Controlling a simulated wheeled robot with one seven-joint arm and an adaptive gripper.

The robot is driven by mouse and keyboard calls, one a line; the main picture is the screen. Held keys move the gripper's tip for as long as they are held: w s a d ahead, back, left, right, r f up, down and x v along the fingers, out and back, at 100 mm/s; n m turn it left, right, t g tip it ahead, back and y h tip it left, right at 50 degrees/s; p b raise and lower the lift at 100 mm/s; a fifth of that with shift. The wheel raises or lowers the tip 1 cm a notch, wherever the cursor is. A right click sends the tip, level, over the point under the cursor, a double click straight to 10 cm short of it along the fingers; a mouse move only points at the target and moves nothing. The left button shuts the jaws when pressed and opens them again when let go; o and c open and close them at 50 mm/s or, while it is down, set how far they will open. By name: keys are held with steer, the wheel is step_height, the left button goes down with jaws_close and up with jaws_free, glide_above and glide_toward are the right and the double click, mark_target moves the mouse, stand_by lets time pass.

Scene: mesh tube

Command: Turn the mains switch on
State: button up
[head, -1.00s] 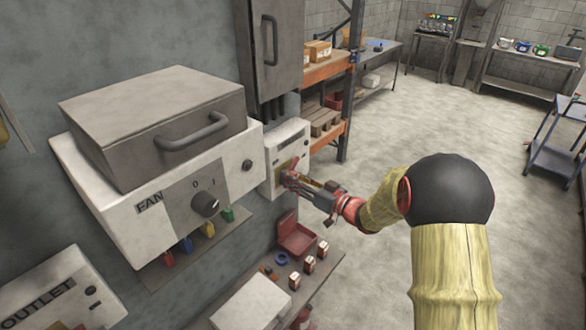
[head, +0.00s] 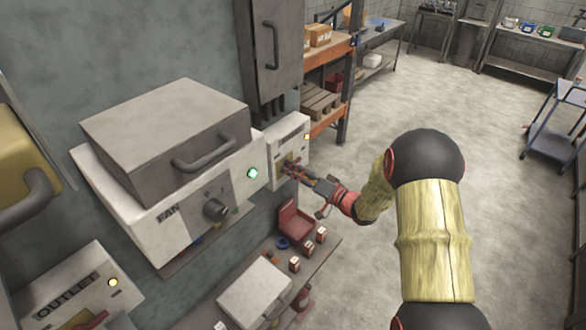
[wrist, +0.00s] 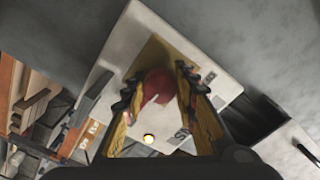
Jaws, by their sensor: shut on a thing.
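The mains switch box (head: 285,143) is a pale box on the wall, right of the FAN box; I cannot read its label. Its small lamp (head: 307,137) glows yellowish, and the lit lamp also shows in the wrist view (wrist: 149,139). My gripper (head: 291,168) is at the front of this box. In the wrist view its two fingers (wrist: 160,78) are shut on the red switch handle (wrist: 156,88), in front of a yellow plate (wrist: 153,54). The fingers hide part of the handle, and its exact position is hard to tell.
The FAN box (head: 140,222) has a dark knob (head: 215,209) and a lit green lamp (head: 252,173). The OUTLET box (head: 60,285) has a lit yellow lamp (head: 113,282). A shelf below holds a red open box (head: 296,222) and small items. The floor to the right is open.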

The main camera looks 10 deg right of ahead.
stand_by(0.5)
steer(key=o, duration=1.2)
steer(key=v, duration=1.2)
